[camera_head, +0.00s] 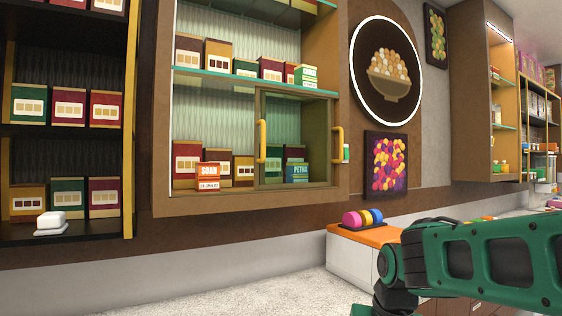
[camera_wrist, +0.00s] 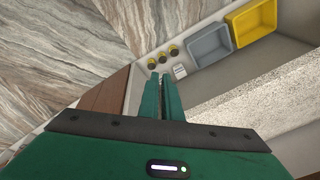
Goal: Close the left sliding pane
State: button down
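The wall cabinet (camera_head: 245,205) has a lower compartment with a framed, greenish glass pane (camera_head: 283,115) over its right half. Its left half is uncovered. One upright yellow handle (camera_head: 261,141) is at the pane's left edge. A second yellow handle (camera_head: 337,144) is at the cabinet's right side. I cannot tell which pane each handle belongs to. My gripper's green fingers (camera_wrist: 162,96) are close together with nothing held, in the wrist view, away from the cabinet. In the head view my arm is low at the right, and the fingers are out of frame.
An orange-and-white box (camera_head: 208,176) and a blue-green box (camera_head: 297,172) stand at the compartment's front. A counter (camera_head: 345,262) with colored rolls (camera_head: 362,218) is below right. The wrist view shows a grey bin (camera_wrist: 210,45), a yellow bin (camera_wrist: 252,25) and small jars.

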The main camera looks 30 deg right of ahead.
jog(key=w+d+r+m+t, duration=0.35)
jog(key=w+r, duration=0.55)
jog(key=w, duration=0.4)
jog(key=m+t+y, duration=0.5)
jog(key=m+t, duration=0.1)
jog(key=t, duration=0.6)
send_near(274, 163)
jog(key=w+a, duration=0.4)
jog(key=shift+w+r, duration=0.2)
jog(key=shift+r, duration=0.05)
jog(key=shift+a+r, duration=0.1)
jog(key=shift+a, duration=0.45)
